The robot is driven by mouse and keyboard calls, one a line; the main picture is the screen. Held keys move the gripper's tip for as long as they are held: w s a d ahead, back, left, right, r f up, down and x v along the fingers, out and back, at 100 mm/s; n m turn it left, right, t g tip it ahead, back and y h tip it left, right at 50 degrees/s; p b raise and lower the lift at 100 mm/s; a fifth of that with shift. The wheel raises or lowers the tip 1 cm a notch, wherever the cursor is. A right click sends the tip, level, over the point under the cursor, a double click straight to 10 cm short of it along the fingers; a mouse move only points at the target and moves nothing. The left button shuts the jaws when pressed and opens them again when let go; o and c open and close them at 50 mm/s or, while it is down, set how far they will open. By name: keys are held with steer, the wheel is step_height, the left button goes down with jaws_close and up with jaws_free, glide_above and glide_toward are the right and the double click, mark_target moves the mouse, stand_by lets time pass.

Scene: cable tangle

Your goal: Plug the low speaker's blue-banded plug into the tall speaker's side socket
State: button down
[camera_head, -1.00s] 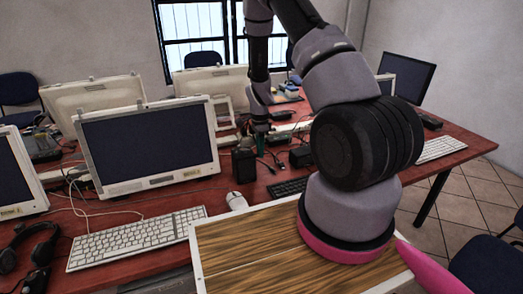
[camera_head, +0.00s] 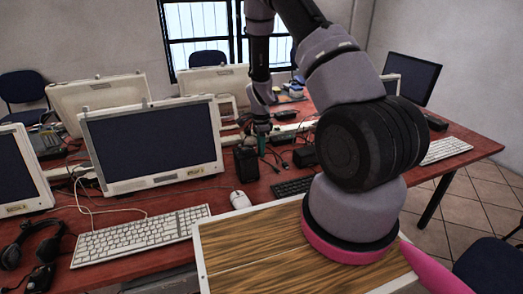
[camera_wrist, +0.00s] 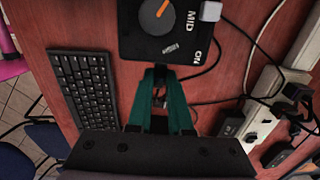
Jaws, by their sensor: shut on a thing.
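The tall speaker (camera_head: 245,164) is a black box left of my gripper in the head view. My gripper (camera_head: 262,152) points down beside the tall speaker. In the wrist view its green fingers (camera_wrist: 160,98) are shut on a small plug, mostly hidden between them; no blue band can be made out. The low speaker (camera_head: 304,156) appears as a dark box right of my gripper in the head view.
A black keyboard (camera_wrist: 84,84) lies on the near side, and a white power strip (camera_wrist: 264,124) with dark adapters on the far side. Black cables cross the red table between the speaker and the strip. A white mouse (camera_head: 240,200) and a monitor (camera_head: 150,146) stand left.

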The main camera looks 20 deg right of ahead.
steer(key=c, duration=0.8)
jaws_free()
steer(key=shift+a+f, duration=0.1)
steer(key=shift+a, duration=0.1)
steer(key=shift+o, duration=0.2)
steer(key=shift+d, duration=0.1)
steer(key=shift+r, duration=0.6)
step_height(320, 180, up, 9)
steer(key=shift+f, duration=0.15)
steer(key=shift+o, duration=0.2)
steer(key=shift+r, duration=0.3)
steer(key=d+y, duration=0.4)
steer(key=d, duration=0.1)
steer(key=x, duration=1.1)
steer(key=shift+y, duration=0.3)
